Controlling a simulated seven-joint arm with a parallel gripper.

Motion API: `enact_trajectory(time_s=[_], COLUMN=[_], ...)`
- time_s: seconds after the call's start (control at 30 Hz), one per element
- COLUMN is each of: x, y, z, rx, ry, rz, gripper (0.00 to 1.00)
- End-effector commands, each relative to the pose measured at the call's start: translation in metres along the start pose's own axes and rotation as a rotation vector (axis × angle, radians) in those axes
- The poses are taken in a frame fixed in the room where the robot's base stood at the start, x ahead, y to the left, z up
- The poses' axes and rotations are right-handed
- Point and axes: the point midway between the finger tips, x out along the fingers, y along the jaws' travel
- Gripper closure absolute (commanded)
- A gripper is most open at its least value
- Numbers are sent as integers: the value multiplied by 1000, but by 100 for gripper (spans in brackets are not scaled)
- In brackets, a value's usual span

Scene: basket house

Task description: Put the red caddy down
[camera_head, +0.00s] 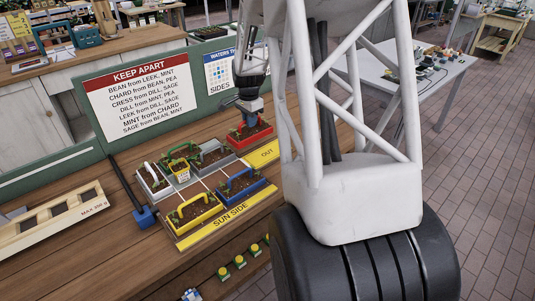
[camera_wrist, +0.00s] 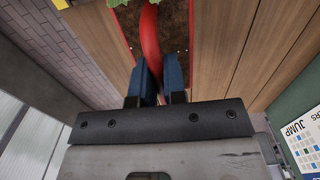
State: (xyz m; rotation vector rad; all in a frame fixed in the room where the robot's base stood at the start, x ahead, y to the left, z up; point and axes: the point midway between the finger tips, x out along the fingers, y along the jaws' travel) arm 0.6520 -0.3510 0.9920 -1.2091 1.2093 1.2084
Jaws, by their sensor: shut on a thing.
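The red caddy (camera_head: 252,141) is a small soil-filled box at the back right of the planting board, by the yellow OUT strip (camera_head: 262,154). My gripper (camera_head: 250,119) is above it, pointing down. In the wrist view the blue fingers of my gripper (camera_wrist: 157,78) are shut on the red arched handle (camera_wrist: 150,32), with brown soil behind it. I cannot tell whether the caddy's base touches the surface below.
A grey caddy (camera_head: 211,155), a blue caddy (camera_head: 241,187), a yellow caddy (camera_head: 195,211), a white caddy (camera_head: 153,181) and a green-handled one stand close by on the board. A KEEP APART sign (camera_head: 139,97) stands behind.

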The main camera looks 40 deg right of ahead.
Motion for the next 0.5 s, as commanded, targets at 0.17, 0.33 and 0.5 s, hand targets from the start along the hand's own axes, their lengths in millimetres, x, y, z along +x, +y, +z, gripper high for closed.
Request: enact_trajectory(time_s=[0.17, 0.33, 0.5], x=[1, 0, 1], y=[9, 14, 17], z=[-39, -61, -69], rx=[3, 1, 0], ry=[0, 0, 0], rz=[0, 0, 0], gripper=[100, 100, 100])
